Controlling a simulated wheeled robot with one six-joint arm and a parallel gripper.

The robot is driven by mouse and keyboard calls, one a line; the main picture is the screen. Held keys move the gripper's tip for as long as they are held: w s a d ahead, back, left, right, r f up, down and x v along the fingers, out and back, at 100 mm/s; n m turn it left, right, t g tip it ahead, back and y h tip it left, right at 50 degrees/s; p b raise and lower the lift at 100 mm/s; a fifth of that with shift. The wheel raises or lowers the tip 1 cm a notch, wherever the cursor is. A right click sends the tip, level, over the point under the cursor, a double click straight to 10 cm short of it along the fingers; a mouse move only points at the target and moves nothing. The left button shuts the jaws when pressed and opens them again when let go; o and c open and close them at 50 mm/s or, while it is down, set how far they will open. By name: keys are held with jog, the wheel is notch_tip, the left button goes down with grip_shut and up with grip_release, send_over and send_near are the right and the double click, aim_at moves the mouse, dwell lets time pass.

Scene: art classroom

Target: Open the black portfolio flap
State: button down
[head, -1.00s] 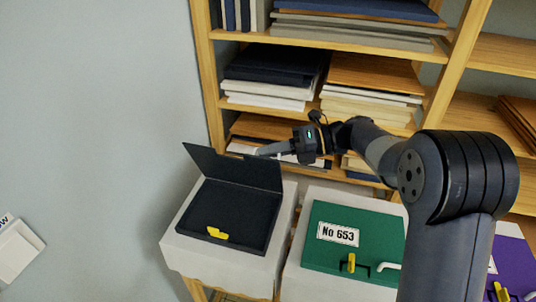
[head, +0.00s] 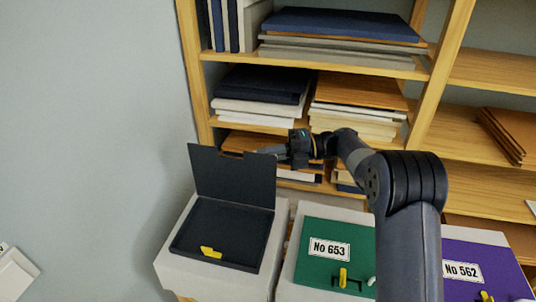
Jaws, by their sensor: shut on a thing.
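The black portfolio (head: 222,228) lies on a white-topped stand at the lower left. Its flap (head: 234,178) stands raised, close to upright, along the far edge, with the dark inside showing. A yellow latch piece (head: 210,252) sits at the portfolio's front edge. My gripper (head: 268,150) reaches in from the right at the top right corner of the flap. It is shut at the flap's upper edge; the fingertips are small and partly hidden there.
A green portfolio (head: 312,265) marked No 653 and a purple one (head: 492,262) marked No 562 lie to the right. A wooden shelf (head: 190,70) with stacked boards stands close behind my gripper. Open wall is at the left.

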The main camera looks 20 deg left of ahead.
jog(key=c, duration=1.5)
grip_release()
jog(key=b+v, duration=0.3)
jog(key=v, duration=0.7)
jog(key=shift+w+d, duration=0.25)
jog(key=shift+d, duration=0.1)
jog(key=shift+a, duration=0.1)
jog(key=p+x, duration=0.3)
jog(key=x, duration=0.7)
jog(key=shift+s+a+r, duration=0.1)
jog(key=shift+s+a, duration=0.1)
jog(key=shift+s, duration=0.05)
jog(key=shift+s+a, duration=0.1)
jog(key=shift+s, duration=0.25)
